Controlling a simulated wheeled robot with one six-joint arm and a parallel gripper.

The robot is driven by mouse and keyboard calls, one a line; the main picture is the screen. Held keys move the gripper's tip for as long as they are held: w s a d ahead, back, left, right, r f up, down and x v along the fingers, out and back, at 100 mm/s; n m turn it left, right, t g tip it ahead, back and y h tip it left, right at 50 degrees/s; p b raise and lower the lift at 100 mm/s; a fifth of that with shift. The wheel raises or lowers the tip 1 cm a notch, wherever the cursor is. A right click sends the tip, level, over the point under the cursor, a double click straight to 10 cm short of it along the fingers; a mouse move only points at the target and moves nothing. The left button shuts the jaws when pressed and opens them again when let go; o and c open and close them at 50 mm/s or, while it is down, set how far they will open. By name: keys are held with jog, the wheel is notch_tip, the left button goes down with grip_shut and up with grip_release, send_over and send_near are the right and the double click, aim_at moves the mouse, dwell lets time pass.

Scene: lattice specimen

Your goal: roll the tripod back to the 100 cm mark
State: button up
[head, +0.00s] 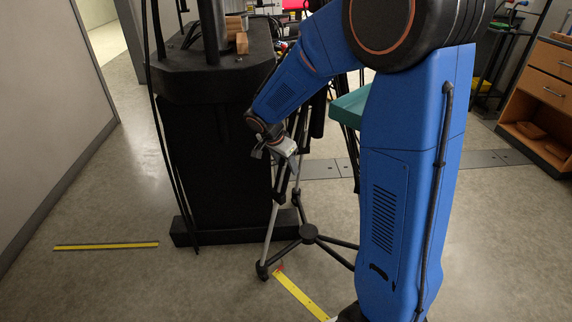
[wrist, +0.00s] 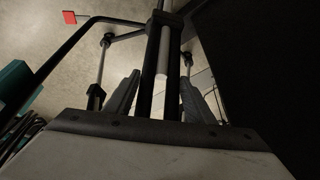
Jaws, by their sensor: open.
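The tripod stands on the floor in front of the black machine, with its dark hub (head: 309,232) and spread legs low in the head view. The tape's figures are too small to read. In the wrist view, the tripod's upright tubes (wrist: 164,50) run between the two spread fingers of my gripper (wrist: 160,80). Contact cannot be told.
The black machine (head: 222,170) on its wide base stands close left of the tripod. Another yellow strip (head: 105,246) lies on the floor at left. A teal tray (head: 350,107) is behind my arm. A wooden drawer cabinet (head: 545,95) stands at right.

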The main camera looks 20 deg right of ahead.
grip_shut()
dwell(1.5)
